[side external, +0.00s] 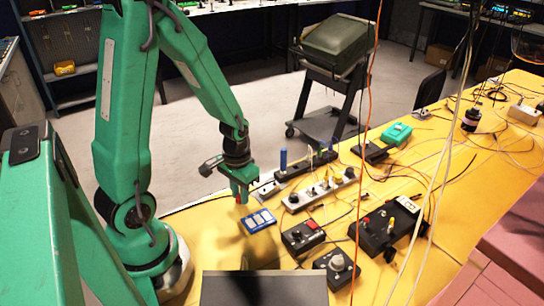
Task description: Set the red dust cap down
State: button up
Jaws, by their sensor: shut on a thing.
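My gripper (240,194) points down at the end of my green arm, over the near left part of the yellow table (215,235). It is shut on the red dust cap (238,199), which shows only as a small reddish spot at the fingertips. The fingers hide most of the cap. The cap appears to be just above the table, but I cannot tell whether it touches it. A blue module with pale panels (259,221) lies just right of and below the gripper.
A white strip with upright plugs (320,190) and a black strip (306,164) lie right of the gripper. Black control boxes (302,236) stand nearer the front. Loose cables cross the table, and an orange cable (368,120) hangs down. Bare yellow surface shows left of the blue module.

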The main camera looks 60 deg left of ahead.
jog(key=shift+f, duration=0.55)
jog(key=shift+f, duration=0.1)
jog(key=o, duration=0.9)
jog(key=shift+r, duration=6.15)
